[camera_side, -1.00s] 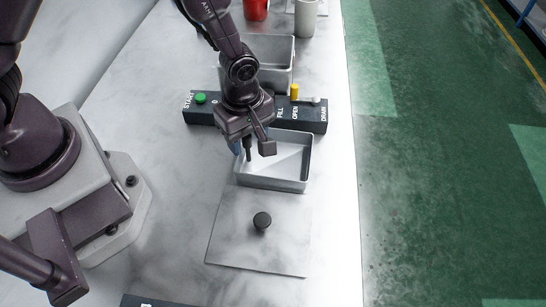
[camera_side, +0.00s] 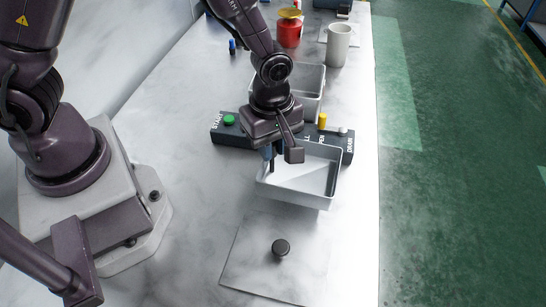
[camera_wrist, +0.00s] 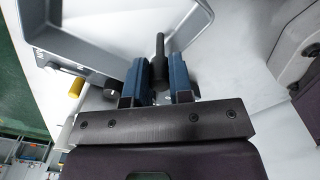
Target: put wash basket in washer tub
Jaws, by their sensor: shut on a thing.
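The wash basket appears to be the light grey open rectangular box (camera_side: 322,196), seen in front of the control panel. My gripper (camera_side: 280,160) is at its left far side, pointing down. In the wrist view my gripper (camera_wrist: 160,78) is shut on a dark upright handle (camera_wrist: 159,48) beside the grey box (camera_wrist: 92,56). The box looks level and raised a little off the table; its exact height is hard to tell. A second grey box (camera_side: 313,78), likely the washer tub, stands behind the panel, partly hidden by my arm.
A dark control panel (camera_side: 228,130) has a green button (camera_side: 229,120) and a yellow lever (camera_side: 322,120). A flat lid with a dark knob (camera_side: 281,247) lies in front. A red can (camera_side: 289,34) and white mug (camera_side: 338,45) stand at the back.

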